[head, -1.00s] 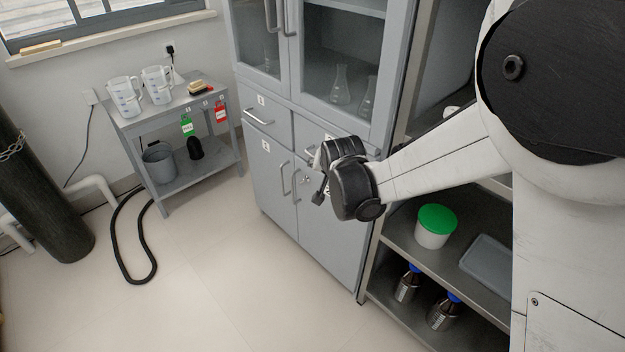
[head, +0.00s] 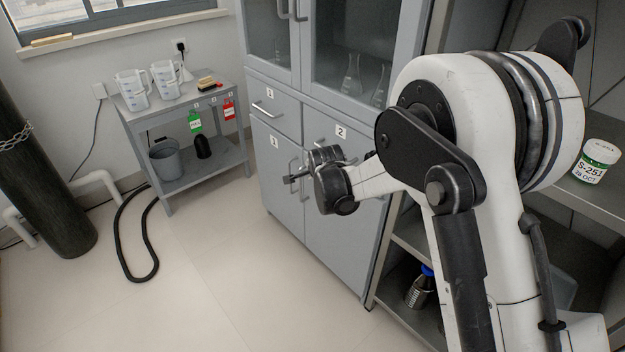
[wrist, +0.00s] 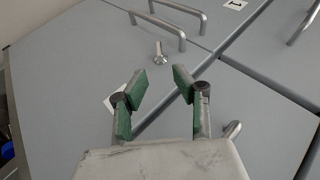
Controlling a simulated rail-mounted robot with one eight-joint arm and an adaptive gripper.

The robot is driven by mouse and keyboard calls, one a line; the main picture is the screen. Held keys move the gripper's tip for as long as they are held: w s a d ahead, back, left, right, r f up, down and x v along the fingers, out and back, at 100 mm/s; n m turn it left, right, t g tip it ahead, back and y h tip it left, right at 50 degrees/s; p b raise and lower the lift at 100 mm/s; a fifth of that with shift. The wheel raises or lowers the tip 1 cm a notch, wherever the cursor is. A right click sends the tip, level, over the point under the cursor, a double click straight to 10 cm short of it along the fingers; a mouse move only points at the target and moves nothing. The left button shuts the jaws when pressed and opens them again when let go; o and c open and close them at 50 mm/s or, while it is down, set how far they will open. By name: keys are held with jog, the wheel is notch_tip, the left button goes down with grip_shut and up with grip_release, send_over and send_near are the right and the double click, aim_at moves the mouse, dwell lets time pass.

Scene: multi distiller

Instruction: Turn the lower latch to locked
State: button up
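The lower latch (wrist: 159,52) is a small metal piece with a short lever on the grey lower cabinet door (wrist: 75,75). In the wrist view it lies just beyond the fingertips, beside two bar handles (wrist: 165,28). My gripper (wrist: 160,84) is open, with green-padded fingers spread and nothing between them. The latch lines up with the gap between the fingers and appears apart from them. In the head view my gripper (head: 292,179) is in front of the lower doors (head: 340,235). I cannot make out the latch there.
Drawers with bar handles (head: 263,108) are above the lower doors. Open shelves (head: 415,245) with a bottle (head: 420,288) stand to the right. A grey side table (head: 205,167) with jugs (head: 132,88) is at the left. The floor before the cabinet is clear.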

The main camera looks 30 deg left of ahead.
jog(key=b+x, duration=0.2)
jog(key=x, duration=0.7)
jog(key=shift+f+b, duration=0.1)
jog(key=shift+b, duration=0.2)
grip_shut()
